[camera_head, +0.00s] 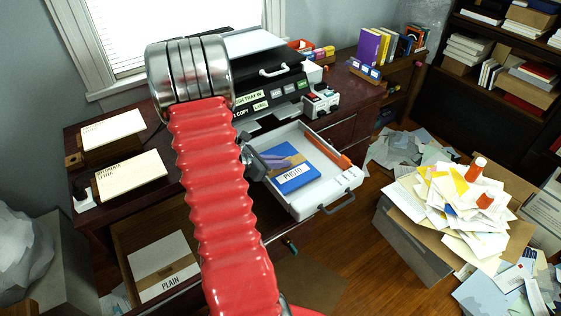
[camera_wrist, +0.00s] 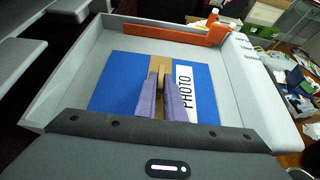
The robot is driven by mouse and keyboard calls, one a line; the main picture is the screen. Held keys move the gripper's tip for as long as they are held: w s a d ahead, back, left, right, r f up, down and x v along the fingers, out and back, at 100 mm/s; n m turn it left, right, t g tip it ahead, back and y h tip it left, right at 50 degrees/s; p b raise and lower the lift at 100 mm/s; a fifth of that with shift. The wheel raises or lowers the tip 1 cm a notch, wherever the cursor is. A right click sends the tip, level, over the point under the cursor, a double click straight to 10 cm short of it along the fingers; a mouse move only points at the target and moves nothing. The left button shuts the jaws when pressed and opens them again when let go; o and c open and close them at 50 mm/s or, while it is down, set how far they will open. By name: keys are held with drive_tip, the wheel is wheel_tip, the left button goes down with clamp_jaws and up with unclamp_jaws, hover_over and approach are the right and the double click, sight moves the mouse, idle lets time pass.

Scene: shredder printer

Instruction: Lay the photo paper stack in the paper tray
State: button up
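The photo paper stack (camera_head: 296,178) is blue with a brown band and a white PHOTO label. It lies inside the pulled-out white paper tray (camera_head: 330,197), within its walls and apart from the orange guide. In the wrist view the stack (camera_wrist: 125,80) looks flat and roughly square to the tray (camera_wrist: 60,82). My gripper (camera_head: 284,160) is over the stack's middle. In the wrist view its two purple fingers (camera_wrist: 161,78) are close together at the brown band, with a narrow tan raised part between the tips. The contact under the fingertips is hidden.
The orange guide (camera_head: 327,147) runs along the tray's far side. The black printer (camera_head: 265,80) stands behind the tray. A PLAIN paper stack (camera_head: 165,268) lies low at left. A heaped bin of papers (camera_head: 420,240) stands right of the tray, with loose papers on the floor.

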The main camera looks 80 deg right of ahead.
drive_tip(key=o, duration=0.4)
drive_tip(key=shift+c, duration=0.2)
drive_tip(key=shift+r, duration=0.2)
drive_tip(key=v, duration=1.2)
drive_tip(key=shift+w+a, duration=0.1)
idle(0.3)
